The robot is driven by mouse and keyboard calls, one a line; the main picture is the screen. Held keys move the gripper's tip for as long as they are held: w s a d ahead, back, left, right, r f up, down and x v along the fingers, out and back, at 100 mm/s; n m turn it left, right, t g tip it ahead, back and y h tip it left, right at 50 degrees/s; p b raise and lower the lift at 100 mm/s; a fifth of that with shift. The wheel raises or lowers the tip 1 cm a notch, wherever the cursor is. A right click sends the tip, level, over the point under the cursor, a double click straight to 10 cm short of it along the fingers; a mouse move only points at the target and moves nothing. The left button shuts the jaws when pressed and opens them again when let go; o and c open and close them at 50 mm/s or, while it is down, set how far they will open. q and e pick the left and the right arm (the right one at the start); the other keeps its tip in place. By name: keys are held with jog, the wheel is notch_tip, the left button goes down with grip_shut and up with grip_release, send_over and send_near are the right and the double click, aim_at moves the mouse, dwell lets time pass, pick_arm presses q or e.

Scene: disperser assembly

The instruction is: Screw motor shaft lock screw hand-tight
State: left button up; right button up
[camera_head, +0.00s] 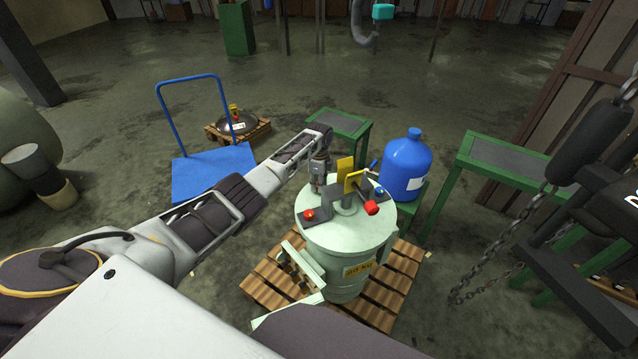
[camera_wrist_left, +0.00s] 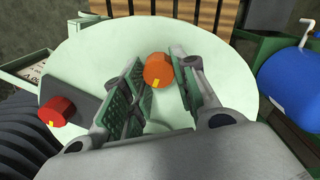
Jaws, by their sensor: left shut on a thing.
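The pale green drum-shaped machine (camera_head: 347,252) stands on a pallet, with fittings on its round lid. My left gripper (camera_head: 319,187) points down over the lid's far left part. In the left wrist view, the green-padded fingers of my left gripper (camera_wrist_left: 166,80) are shut on an orange screw knob (camera_wrist_left: 158,70) with a small yellow mark. In the head view the gripper hides what it grips. A red knob (camera_head: 308,214) sits on a dark plate at the lid's left; it also shows in the left wrist view (camera_wrist_left: 57,110). My right gripper is not in view.
A red-ended handle (camera_head: 371,208), a yellow plate (camera_head: 353,181) and a blue knob (camera_head: 379,191) stand close to the gripper. A blue drum (camera_head: 405,168) is behind right. A blue trolley (camera_head: 212,168) stands left. Chains (camera_head: 519,225) hang at right.

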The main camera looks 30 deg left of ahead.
pick_arm(q)
jog(key=shift+m, duration=1.1)
jog(key=o, duration=1)
notch_tip(320, 180, up, 12)
jog(key=shift+s+f, duration=0.1)
jog(key=shift+s, duration=0.05)
dwell(0.7)
